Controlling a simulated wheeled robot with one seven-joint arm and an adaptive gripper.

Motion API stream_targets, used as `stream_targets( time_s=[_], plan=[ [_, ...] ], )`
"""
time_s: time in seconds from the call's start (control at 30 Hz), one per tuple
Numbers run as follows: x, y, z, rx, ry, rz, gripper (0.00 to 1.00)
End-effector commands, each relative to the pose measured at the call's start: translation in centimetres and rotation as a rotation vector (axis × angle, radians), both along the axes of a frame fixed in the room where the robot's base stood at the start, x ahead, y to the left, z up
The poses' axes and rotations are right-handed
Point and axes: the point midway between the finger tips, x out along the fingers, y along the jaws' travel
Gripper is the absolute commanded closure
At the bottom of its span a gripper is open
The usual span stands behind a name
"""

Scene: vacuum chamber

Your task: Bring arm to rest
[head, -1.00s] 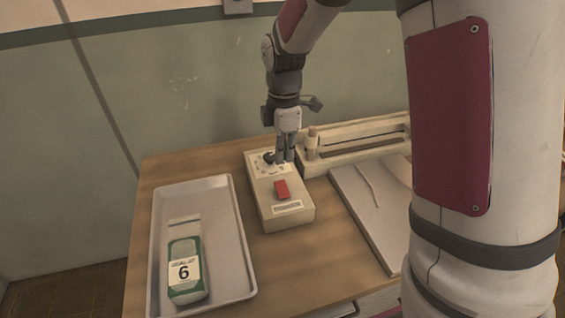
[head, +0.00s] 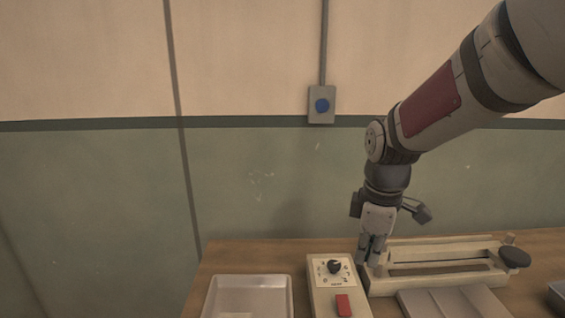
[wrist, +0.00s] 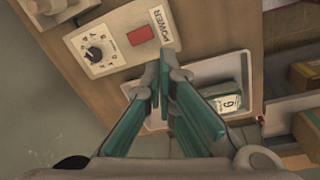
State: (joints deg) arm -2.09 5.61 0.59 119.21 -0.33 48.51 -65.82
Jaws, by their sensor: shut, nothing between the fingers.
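My gripper (head: 372,262) is shut and empty in the head view. It points down, just right of the control box's dial, and looks to be above the table. In the wrist view my gripper (wrist: 165,60) has its fingertips together, in front of the tray and near the box's edge. My arm reaches in from the upper right of the head view. The beige control box (head: 325,297) has a black dial (head: 334,267) and a red switch (head: 343,304). In the wrist view the box (wrist: 112,60) shows the word POWER.
A pale tray (head: 212,300) lies left of the box; in the wrist view it holds a green package marked 6 (wrist: 229,101). A long beige slide device (head: 440,252) stands at the right. The air above the tray is clear.

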Motion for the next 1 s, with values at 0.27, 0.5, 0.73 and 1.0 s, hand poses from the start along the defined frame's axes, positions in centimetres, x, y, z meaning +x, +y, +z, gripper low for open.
stream_targets(
  time_s=[0.27, 0.5, 0.73, 1.0],
  plan=[
    [-5.9, -0.8, 5.6, 0.067, -0.121, -0.367, 1.00],
    [-11.2, -1.3, 8.4, 0.158, -0.213, -0.677, 1.00],
    [-16.0, -1.7, 9.5, 0.268, -0.287, -0.956, 1.00],
    [-18.8, -1.8, 9.6, 0.351, -0.325, -1.137, 0.91]
  ],
)
